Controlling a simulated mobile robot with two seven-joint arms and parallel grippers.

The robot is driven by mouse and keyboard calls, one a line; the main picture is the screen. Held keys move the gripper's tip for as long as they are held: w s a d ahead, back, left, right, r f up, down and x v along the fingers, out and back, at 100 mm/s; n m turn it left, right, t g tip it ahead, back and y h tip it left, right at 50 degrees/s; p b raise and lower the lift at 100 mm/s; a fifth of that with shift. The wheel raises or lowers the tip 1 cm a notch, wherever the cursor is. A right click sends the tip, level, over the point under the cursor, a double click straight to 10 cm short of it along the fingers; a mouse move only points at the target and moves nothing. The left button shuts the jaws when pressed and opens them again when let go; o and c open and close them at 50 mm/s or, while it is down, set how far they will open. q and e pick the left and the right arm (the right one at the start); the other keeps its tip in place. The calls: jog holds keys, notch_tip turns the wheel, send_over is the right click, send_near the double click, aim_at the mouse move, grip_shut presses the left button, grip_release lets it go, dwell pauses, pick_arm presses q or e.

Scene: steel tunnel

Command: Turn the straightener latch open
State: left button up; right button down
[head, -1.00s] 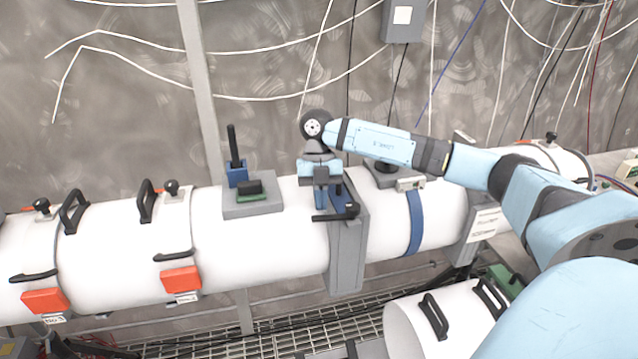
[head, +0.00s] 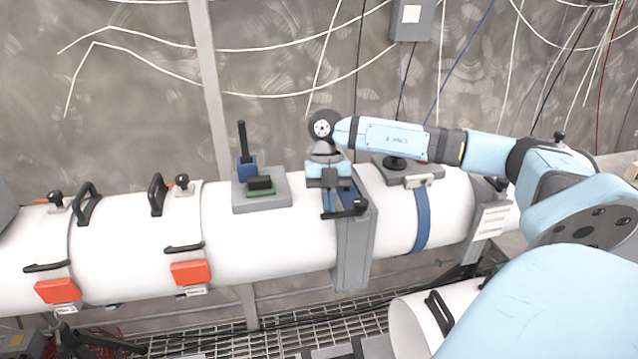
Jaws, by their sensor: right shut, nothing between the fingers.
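The latch (head: 350,209) looks like a short black bar lying roughly level by a blue piece, on top of a grey collar (head: 352,250) around the white pipe. My right gripper (head: 328,211) comes down from above at the left end of this bar. Its fingers are shut with nothing between them. Whether the fingertips touch the bar cannot be told from this view, and the gripper hides part of the blue piece. My left gripper is not in view.
The white pipe (head: 265,245) runs across the picture. Left of the gripper stands a grey plate (head: 275,200) with a blue block and upright black lever (head: 243,138). Orange boxes (head: 190,273) and black handles sit further left. A blue band (head: 422,220) circles the pipe at right.

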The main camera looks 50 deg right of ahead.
jog(key=shift+d+f, duration=0.1)
jog(key=shift+d, duration=0.1)
jog(key=shift+w+d, duration=0.3)
jog(key=shift+d, duration=0.45)
jog(key=v, duration=1.3)
jog(key=shift+r+b, duration=0.35)
jog(key=shift+w, duration=0.15)
